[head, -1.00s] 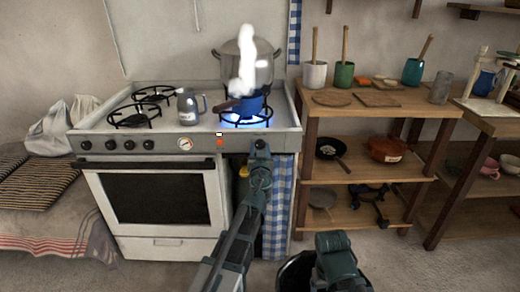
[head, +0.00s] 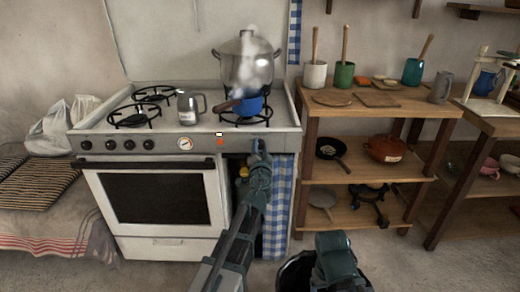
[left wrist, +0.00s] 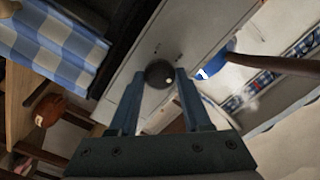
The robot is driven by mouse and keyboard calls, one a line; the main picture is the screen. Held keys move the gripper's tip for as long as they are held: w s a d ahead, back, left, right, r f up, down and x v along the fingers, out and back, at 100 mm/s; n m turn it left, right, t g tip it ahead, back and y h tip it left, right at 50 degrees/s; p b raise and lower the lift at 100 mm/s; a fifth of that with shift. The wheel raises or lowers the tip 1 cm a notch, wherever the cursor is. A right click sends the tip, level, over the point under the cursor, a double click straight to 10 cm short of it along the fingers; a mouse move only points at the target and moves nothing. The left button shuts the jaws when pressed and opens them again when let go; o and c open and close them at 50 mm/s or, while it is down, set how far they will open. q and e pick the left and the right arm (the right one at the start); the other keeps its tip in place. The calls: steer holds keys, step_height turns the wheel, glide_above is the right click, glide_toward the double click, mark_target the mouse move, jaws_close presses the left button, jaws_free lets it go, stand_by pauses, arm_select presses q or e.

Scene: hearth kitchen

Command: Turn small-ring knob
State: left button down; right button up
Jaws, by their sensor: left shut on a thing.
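The round black knob (left wrist: 158,73) sits on the pale stove front panel, between the two fingertips of my left gripper in the left wrist view. In the head view my left gripper (head: 259,147) reaches up to the right end of the panel and hides the knob. It is shut on the knob. The small ring (head: 242,118) is on the stove's front right, with a blue pot (head: 249,103) on it; no flame shows beneath. My right gripper's fingers are not seen.
A large steel pot (head: 247,66) stands behind the blue pot, with faint steam above. A grey jug (head: 188,108) stands mid-stove. The blue pot's brown handle points left. A checked curtain (head: 278,205) hangs below the panel, and wooden shelves (head: 375,172) stand right.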

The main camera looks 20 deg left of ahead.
arm_select(q)
steer(key=m, duration=0.5)
steer(key=shift+m, duration=0.3)
stand_by(0.4)
steer(key=shift+c, duration=1.8)
jaws_free()
steer(key=shift+s, duration=0.2)
